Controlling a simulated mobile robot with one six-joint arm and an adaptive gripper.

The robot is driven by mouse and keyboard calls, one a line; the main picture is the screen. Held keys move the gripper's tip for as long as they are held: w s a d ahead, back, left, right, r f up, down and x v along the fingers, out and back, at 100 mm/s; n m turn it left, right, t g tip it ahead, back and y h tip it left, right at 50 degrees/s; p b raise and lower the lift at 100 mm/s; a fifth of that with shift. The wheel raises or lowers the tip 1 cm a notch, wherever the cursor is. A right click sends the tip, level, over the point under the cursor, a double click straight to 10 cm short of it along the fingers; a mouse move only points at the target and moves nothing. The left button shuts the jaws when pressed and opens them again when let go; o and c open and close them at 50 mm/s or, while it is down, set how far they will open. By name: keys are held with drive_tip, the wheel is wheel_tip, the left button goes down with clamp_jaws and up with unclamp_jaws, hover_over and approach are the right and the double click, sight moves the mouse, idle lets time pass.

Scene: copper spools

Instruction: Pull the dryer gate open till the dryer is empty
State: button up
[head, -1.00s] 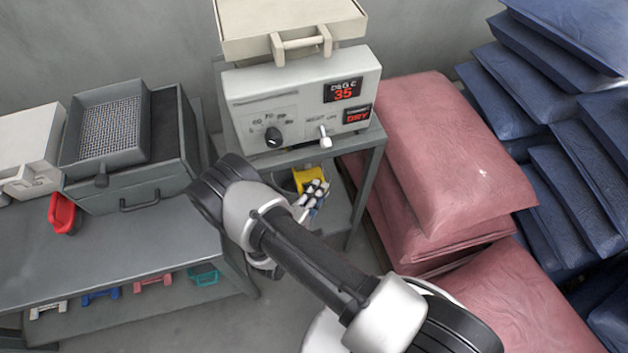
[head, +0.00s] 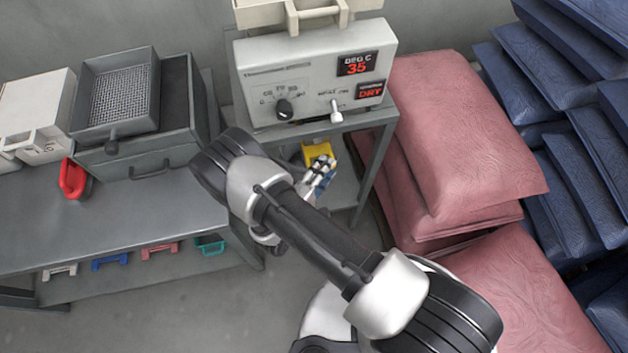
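The dryer (head: 318,72) is a pale box on a grey stand. Its front has a black dial, a white lever (head: 336,112), and red displays reading 35 DEG C and DRY. Under it, a yellow piece (head: 317,152) shows below the stand's top; I cannot tell if it is the gate's handle or a container. My gripper (head: 321,177) is just below and in front of the yellow piece, partly overlapping it. Whether it touches, and whether its fingers are open or shut, is too small to tell. The dryer's inside is hidden.
A grey bench (head: 130,215) at left holds a mesh-topped bin (head: 122,90), a white box and a red handled piece (head: 73,178). Coloured handles show below it. Pink sacks (head: 455,130) and blue sacks (head: 570,180) crowd the right. The stand's legs flank my gripper.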

drive_tip(key=v, duration=1.1)
drive_tip(key=d+r+m+g+h, duration=0.1)
drive_tip(key=d+r+m+g, duration=0.5)
drive_tip(key=r, duration=0.5)
drive_tip(key=d+r+m+g+h, duration=0.1)
drive_tip(key=d+r+m+g, duration=0.2)
drive_tip(key=d+r+g, duration=0.65)
drive_tip(key=s+d+r+m+t+y, duration=0.1)
drive_tip(key=s+r+m+t+y, duration=0.1)
drive_tip(key=s+r+y, duration=0.3)
drive_tip(key=s+d+r+m+t+y, duration=0.1)
drive_tip(key=s+r+t+y, duration=0.3)
drive_tip(key=r, duration=0.8)
drive_tip(key=shift+s+d+r+m+y, duration=0.4)
drive_tip(key=shift+s+m+y, duration=0.3)
drive_tip(key=shift+s, duration=0.5)
